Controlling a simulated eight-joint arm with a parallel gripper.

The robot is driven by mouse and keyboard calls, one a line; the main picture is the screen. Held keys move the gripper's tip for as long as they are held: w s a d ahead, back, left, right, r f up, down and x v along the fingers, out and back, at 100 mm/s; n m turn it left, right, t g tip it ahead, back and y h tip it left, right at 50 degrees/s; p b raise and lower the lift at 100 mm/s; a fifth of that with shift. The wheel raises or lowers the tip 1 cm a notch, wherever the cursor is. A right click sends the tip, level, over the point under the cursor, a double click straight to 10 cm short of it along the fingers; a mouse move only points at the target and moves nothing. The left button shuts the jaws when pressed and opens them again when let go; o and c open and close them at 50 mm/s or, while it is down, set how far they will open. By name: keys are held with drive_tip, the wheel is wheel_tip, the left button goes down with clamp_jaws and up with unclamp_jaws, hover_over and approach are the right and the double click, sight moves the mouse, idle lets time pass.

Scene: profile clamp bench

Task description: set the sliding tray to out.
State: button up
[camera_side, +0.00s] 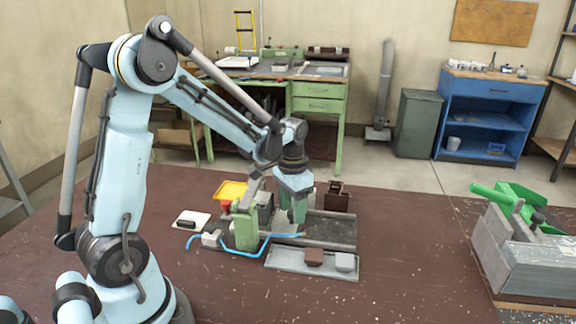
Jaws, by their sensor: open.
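The sliding tray (287,262) is a shallow grey tray at the front of the clamp fixture, low in the middle of the view. A brown block (314,257) and a grey block (345,262) sit in its right half. My gripper (292,206) points down over the fixture, behind and above the tray and apart from it. It is open, but its fingertips are hard to make out against the green clamp parts. A green upright (245,228) stands just left of it. A dark flat bed (330,230) lies behind the tray.
A blue cable (265,243) loops left of the tray. A yellow tray (231,191), a white plate (191,220) and a dark brown box (337,197) stand around the fixture. A grey and green machine (520,240) is at right. The brown bench is clear between.

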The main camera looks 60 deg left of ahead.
drive_tip(key=shift+c, duration=0.2)
clamp_jaws()
drive_tip(key=w+d, duration=0.9)
drive_tip(key=shift+w+d, duration=0.3)
drive_tip(key=shift+o, duration=0.2)
unclamp_jaws()
drive_tip(key=shift+r, duration=0.1)
wheel_tip(320, 180, up, 12)
idle(0.3)
